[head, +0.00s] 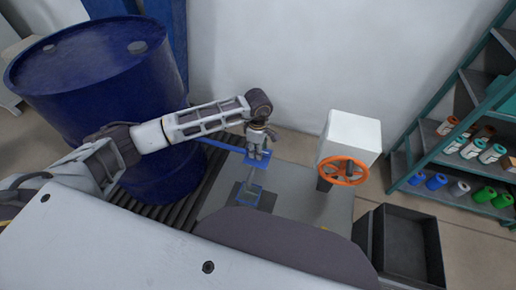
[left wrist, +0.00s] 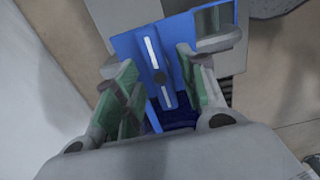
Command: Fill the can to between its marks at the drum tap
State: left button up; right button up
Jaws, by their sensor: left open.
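The big dark blue drum (head: 150,110) stands at the left. A blue pipe-like part runs from its side to a blue tap piece (head: 262,164). A clear, blue-edged container, seemingly the can (head: 248,195), stands on a dark square below it; its marks and level are too small to read. My left gripper (head: 257,155) is open, pointing down right over the blue piece. In the left wrist view a blue plate with white stripes (left wrist: 128,45) shows between and beyond the parted green-padded fingers (left wrist: 157,64); whether they touch it I cannot tell. My right gripper is out of view.
A white box (head: 354,132) with an orange handwheel (head: 343,171) stands right of the tap on the grey platform (head: 300,185). A black bin (head: 410,240) is at the lower right. Green shelves (head: 408,180) with bottles and rolls line the right side. A slatted grating lies beside the drum.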

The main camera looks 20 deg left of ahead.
pick_arm(q)
jog(key=shift+c, duration=0.2)
grip_shut()
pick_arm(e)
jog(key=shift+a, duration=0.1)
pick_arm(q)
jog(key=shift+n, duration=0.4)
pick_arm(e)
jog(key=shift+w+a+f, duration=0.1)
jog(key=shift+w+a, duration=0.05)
pick_arm(q)
jog(key=n+b, duration=0.1)
jog(key=n, duration=0.5)
jog(key=shift+n+b, duration=0.3)
jog(key=shift+b, duration=0.1)
jog(key=shift+n, duration=0.9)
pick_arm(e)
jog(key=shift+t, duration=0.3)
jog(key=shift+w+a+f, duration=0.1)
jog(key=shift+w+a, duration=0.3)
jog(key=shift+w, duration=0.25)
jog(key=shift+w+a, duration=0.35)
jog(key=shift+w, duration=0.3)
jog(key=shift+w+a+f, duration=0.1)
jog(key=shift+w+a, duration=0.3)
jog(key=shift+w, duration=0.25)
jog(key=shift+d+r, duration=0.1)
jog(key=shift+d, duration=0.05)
